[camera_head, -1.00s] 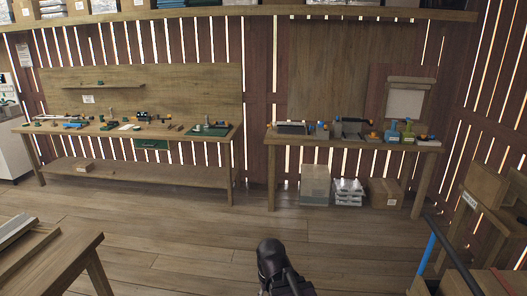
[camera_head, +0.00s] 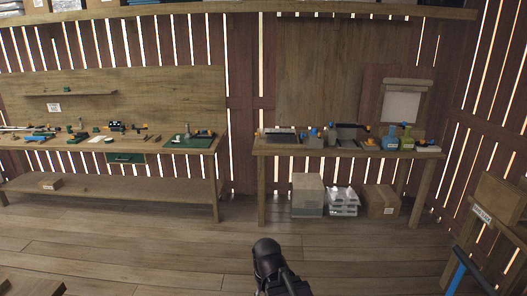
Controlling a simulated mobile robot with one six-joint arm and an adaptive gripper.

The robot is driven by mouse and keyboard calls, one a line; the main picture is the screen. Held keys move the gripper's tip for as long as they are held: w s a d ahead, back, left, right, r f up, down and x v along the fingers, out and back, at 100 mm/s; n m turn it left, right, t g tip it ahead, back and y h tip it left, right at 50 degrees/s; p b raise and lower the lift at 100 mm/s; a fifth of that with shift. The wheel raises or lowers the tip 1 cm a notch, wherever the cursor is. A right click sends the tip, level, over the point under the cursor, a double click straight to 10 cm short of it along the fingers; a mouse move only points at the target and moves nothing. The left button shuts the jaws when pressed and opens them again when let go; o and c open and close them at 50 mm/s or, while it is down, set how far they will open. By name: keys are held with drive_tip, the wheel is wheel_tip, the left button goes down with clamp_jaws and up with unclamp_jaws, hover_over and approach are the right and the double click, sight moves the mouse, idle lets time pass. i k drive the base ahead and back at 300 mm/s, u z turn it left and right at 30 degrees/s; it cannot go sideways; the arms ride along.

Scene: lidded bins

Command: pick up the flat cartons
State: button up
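I cannot make out any flat cartons for certain. A brown closed carton (camera_head: 381,201) stands on the floor under the right bench, but it is box-shaped. A small carton (camera_head: 52,183) lies on the lower shelf of the left bench. A black part of my own arm (camera_head: 270,265) rises at the bottom centre. No fingertips show, so my gripper is not in view. The arm is well apart from both benches.
The left bench (camera_head: 95,189) and right bench (camera_head: 350,153) carry tools and bottles. A labelled wooden stand (camera_head: 497,207) is at right. The plank floor (camera_head: 180,255) between is open.

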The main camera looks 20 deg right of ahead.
sight(506, 202)
drive_tip(key=z, duration=0.3)
drive_tip(key=i, duration=1.55)
drive_tip(key=z, duration=0.75)
drive_tip(key=i, duration=0.6)
drive_tip(key=z, duration=0.85)
drive_tip(key=i, duration=0.55)
drive_tip(key=z, duration=0.7)
drive_tip(key=i, duration=0.95)
drive_tip(key=z, duration=0.4)
